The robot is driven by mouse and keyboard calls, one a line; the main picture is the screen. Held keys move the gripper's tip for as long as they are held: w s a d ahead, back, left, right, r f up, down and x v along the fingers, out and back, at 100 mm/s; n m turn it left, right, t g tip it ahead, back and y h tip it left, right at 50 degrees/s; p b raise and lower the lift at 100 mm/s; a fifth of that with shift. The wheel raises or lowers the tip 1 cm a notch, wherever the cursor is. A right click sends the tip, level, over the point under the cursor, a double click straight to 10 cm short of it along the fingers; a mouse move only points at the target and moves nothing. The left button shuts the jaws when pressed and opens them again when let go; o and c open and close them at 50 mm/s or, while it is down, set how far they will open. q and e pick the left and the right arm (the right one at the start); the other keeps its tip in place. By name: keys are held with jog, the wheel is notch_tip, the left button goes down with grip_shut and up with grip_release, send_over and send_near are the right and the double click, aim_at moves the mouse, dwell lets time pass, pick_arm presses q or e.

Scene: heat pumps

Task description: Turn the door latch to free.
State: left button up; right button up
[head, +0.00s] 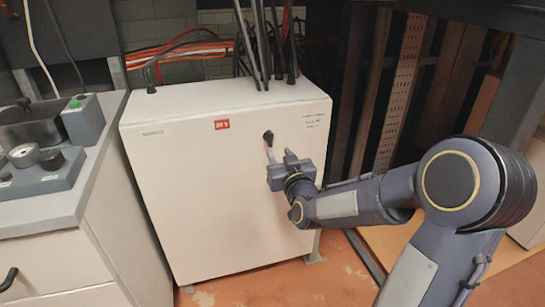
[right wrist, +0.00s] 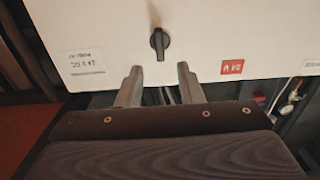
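The door latch (head: 268,138) is a small black knob on the upper right of the white cabinet's front (head: 200,200). In the right wrist view the latch (right wrist: 159,42) has its bar standing upright in the picture. My right gripper (head: 279,157) is just below the latch in the head view. In the right wrist view my right gripper (right wrist: 157,72) is open, with its two fingers apart and the latch ahead between their lines. The fingers appear empty and short of the latch. My left gripper is not in view.
A grey bench (head: 88,170) with instruments stands left of the cabinet. Black cables (head: 265,45) rise from the cabinet top. A red label (head: 222,124) and a printed label (head: 314,118) are on its front. Dark metal framing stands at the right.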

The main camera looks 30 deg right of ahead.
aim_at(271, 139)
jog(key=x, duration=0.7)
jog(key=shift+w+d+b, duration=0.1)
jog(key=shift+w+b, duration=0.05)
jog(key=shift+b, duration=0.15)
jog(key=shift+r, duration=0.1)
grip_shut()
